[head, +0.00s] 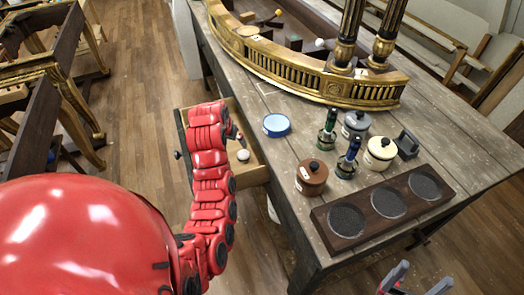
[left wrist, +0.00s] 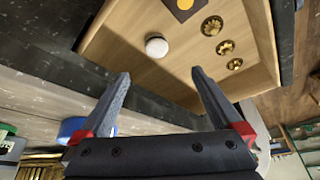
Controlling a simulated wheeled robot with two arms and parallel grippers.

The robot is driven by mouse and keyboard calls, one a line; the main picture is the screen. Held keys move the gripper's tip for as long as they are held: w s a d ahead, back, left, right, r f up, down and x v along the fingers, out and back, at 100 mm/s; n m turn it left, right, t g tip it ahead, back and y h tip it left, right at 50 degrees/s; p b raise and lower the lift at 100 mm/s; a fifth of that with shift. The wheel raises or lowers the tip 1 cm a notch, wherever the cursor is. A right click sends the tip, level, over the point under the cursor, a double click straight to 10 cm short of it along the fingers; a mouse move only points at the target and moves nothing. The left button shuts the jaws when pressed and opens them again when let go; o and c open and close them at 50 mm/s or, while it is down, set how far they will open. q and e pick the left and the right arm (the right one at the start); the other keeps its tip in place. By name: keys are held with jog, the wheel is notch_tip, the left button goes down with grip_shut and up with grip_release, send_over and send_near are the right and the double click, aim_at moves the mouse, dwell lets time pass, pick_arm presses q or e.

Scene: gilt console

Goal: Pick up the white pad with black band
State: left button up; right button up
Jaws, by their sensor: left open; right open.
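The white pad with black band (head: 243,155) lies in the open drawer (head: 257,174). In the left wrist view it is a small white round pad (left wrist: 156,46) with a dark edge, on the pale drawer floor. My left gripper (head: 239,138) is at the drawer in the head view, partly hidden by my red arm. In the left wrist view its two fingers (left wrist: 160,76) are spread apart with nothing between them, and the pad shows beyond the tips. My right gripper (head: 415,282) is open and empty at the bottom edge of the head view.
The drawer also holds several gold rosettes (left wrist: 225,47) and a dark square with a yellow disc (left wrist: 184,5). On the workbench (head: 283,165) stand a blue round tin (head: 276,125), lidded pots (head: 311,177), bottles and a dark three-recess board (head: 350,232).

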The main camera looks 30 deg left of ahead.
pick_arm(q)
jog(key=b, duration=0.7)
send_near(242, 156)
jog(key=x, duration=0.1)
jog(key=p+x, duration=0.1)
jog(key=x, duration=0.1)
jog(key=shift+s+a+f+p, duration=0.1)
jog(key=shift+s+a+p, duration=0.1)
jog(key=shift+a+p, duration=0.1)
jog(key=shift+x, duration=0.95)
jog(key=shift+w+f+p, duration=0.25)
jog(key=shift+w+p, duration=0.05)
jog(key=x, duration=0.2)
jog(key=shift+w+d+f+p, duration=0.2)
jog(key=shift+w+f+p, duration=0.05)
jog(key=shift+w+p, duration=0.1)
jog(key=shift+x, duration=0.85)
jog(key=shift+s, duration=0.1)
